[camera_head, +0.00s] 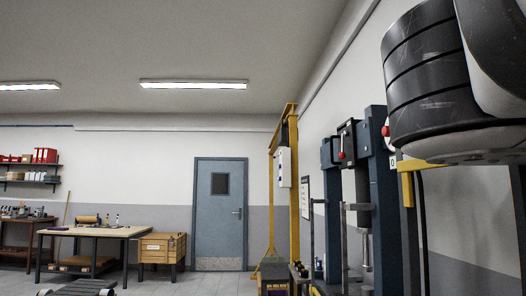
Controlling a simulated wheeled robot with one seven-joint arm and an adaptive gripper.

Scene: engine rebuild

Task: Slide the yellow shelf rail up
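A yellow bar (419,165) shows at the right, just below my arm, level across the top of a dark upright. I cannot tell for sure that it is the shelf rail. A tall yellow frame (294,200) stands farther back, right of the door. Dark, rounded links of my own arm fill the top right corner and hide part of the wall and equipment behind. My gripper is not in view, so whether it touches anything does not show.
Blue press-like machines (382,210) with red-knobbed levers stand along the right wall. A workbench (95,232) and a wooden chest (160,248) stand at the left, with shelves of red binders above. Open floor (220,284) lies before the blue door (220,214).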

